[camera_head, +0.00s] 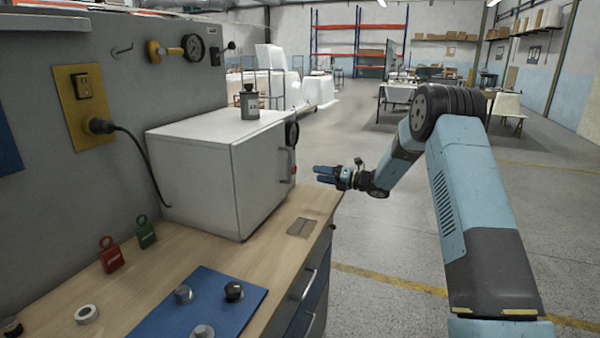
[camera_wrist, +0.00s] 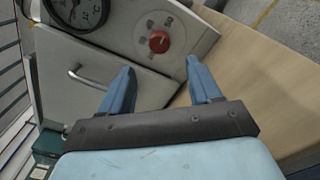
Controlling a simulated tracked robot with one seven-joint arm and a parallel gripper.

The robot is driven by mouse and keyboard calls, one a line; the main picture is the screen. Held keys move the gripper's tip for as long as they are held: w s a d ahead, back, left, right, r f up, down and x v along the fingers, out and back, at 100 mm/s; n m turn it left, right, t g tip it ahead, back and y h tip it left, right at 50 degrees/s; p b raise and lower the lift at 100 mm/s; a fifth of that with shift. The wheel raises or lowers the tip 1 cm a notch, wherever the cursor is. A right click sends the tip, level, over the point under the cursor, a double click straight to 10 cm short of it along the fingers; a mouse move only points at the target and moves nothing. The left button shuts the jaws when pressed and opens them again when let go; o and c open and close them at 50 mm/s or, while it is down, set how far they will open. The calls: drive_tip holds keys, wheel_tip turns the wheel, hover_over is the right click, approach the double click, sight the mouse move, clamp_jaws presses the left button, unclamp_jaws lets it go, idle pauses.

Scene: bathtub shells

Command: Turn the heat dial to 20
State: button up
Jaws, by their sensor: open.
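The heat dial is a red round knob (camera_wrist: 160,41) on the front of a white cabinet (camera_head: 200,165), with small marks around it that are too blurred to read. In the head view only a sliver of red (camera_head: 293,170) shows at the cabinet's right edge. My gripper (camera_head: 318,174) is in front of that face, a little to its right, with its blue fingers toward it. In the wrist view the open fingers (camera_wrist: 159,66) are empty, and the dial lies just beyond the gap between their tips, apart from them. The dial's setting cannot be read.
A black gauge (camera_wrist: 80,10) and a metal handle (camera_wrist: 88,76) are on the cabinet front. A grey canister (camera_head: 249,103) stands on top. The wooden bench (camera_head: 236,258) holds red (camera_head: 110,255) and green (camera_head: 146,233) tags and a blue plate (camera_head: 210,298). Open floor lies right.

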sight(296, 170)
drive_tip(key=x, duration=0.9)
drive_tip(key=shift+c, duration=0.2)
